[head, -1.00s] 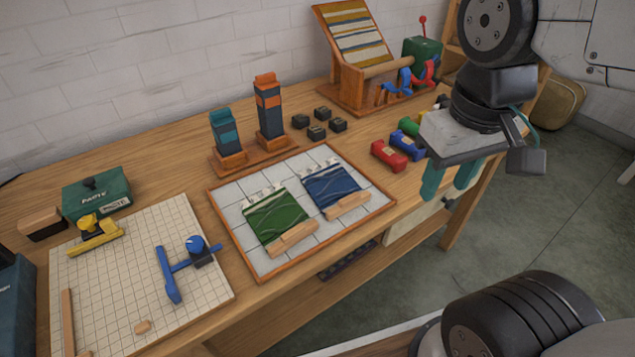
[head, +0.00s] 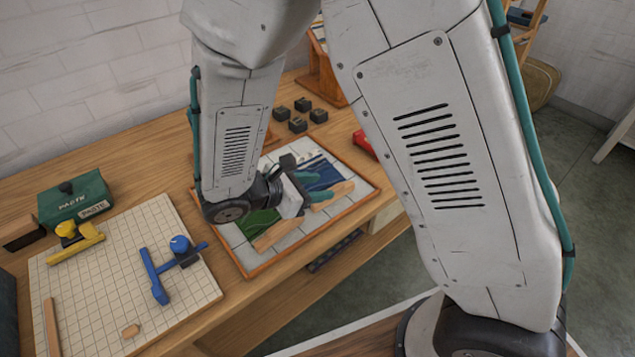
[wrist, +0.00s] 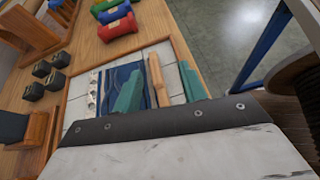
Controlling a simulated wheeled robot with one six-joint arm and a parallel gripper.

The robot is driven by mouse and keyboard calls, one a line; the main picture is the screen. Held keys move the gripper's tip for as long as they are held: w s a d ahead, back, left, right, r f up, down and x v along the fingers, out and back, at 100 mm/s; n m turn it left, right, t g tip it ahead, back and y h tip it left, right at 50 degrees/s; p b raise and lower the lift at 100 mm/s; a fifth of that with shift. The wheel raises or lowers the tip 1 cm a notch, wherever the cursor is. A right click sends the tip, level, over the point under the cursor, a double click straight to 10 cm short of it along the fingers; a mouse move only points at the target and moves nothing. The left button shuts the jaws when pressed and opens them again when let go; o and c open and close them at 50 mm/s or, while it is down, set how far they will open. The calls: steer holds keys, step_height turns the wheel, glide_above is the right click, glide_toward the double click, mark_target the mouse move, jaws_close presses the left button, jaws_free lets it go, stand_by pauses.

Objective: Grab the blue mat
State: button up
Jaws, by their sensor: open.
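The blue mat (head: 318,168), a small woven piece with a wooden bar (head: 338,190) along its near edge, lies on the white tiled tray (head: 352,207). The arm and gripper hide part of it. My gripper (head: 326,185) is open, low over this mat, with its teal fingers apart. In the wrist view the blue mat (wrist: 112,82) shows left of one finger, and its wooden bar lies between the fingers of my gripper (wrist: 160,78). I cannot tell whether the fingers touch it.
The green mat (head: 257,222) lies just left, partly behind my wrist. Black blocks (head: 298,125) stand behind the tray. A gridded board (head: 110,285) with a blue tool (head: 154,277) is at the left. Red, blue and green bundles (wrist: 118,24) lie beyond the tray.

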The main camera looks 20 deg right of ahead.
mark_target(336, 187)
steer(key=shift+w+a+f+n+t, duration=0.15)
steer(key=shift+a+f+n+t, duration=0.1)
steer(key=shift+a+f+n, duration=0.2)
steer(key=shift+w+a+f+n+t, duration=0.1)
steer(key=shift+a+f+n+t, duration=0.2)
steer(key=shift+f, duration=0.25)
steer(key=shift+w+d+f, duration=0.1)
steer(key=shift+d+f, duration=0.15)
steer(key=shift+d, duration=0.1)
steer(key=x, duration=0.7)
steer(key=shift+w, duration=0.1)
jaws_close()
